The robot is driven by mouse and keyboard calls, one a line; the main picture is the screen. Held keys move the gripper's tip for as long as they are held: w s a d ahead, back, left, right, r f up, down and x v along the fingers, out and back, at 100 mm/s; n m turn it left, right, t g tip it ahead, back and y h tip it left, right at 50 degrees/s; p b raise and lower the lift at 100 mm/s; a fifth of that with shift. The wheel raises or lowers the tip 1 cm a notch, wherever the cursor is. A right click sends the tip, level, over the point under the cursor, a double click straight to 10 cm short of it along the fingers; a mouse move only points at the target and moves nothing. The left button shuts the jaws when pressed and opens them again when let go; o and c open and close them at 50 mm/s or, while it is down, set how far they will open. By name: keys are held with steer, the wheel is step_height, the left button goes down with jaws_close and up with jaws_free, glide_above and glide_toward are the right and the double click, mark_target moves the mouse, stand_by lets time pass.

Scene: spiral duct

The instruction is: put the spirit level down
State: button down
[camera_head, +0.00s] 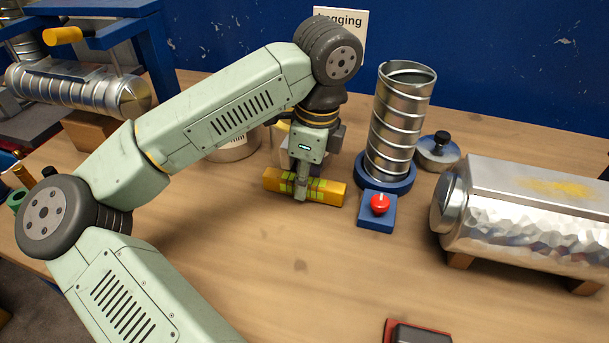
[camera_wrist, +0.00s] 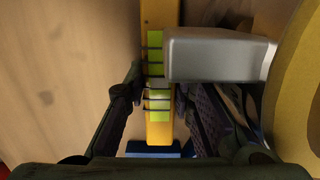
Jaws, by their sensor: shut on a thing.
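The spirit level (camera_head: 328,192) is a yellow bar with bright green patches, lying roughly crosswise near the middle of the bench in the head view. My gripper (camera_head: 301,193) points down and is shut around its middle. In the wrist view, the level (camera_wrist: 159,122) runs up the picture between the two fingers of my gripper (camera_wrist: 155,95). Whether its underside touches the wooden bench (camera_head: 270,265) cannot be told. A grey block-like part (camera_wrist: 220,55) covers some of the level's right side in the wrist view.
A spiral metal duct (camera_head: 400,125) stands in a blue ring base (camera_head: 388,180) to the right. In front of it is a red knob on a blue block (camera_head: 377,208). A large silver duct (camera_head: 530,225) lies at right. The bench front is mostly clear, with a red-edged dark object (camera_head: 415,333).

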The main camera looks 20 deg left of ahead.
mark_target(312, 182)
steer(key=shift+f, duration=0.15)
steer(key=c, duration=1.4)
jaws_free()
steer(key=shift+o, duration=0.2)
steer(key=shift+r, duration=0.35)
step_height(312, 182, up, 12)
steer(key=d+b, duration=0.1)
steer(key=shift+d+f, duration=0.2)
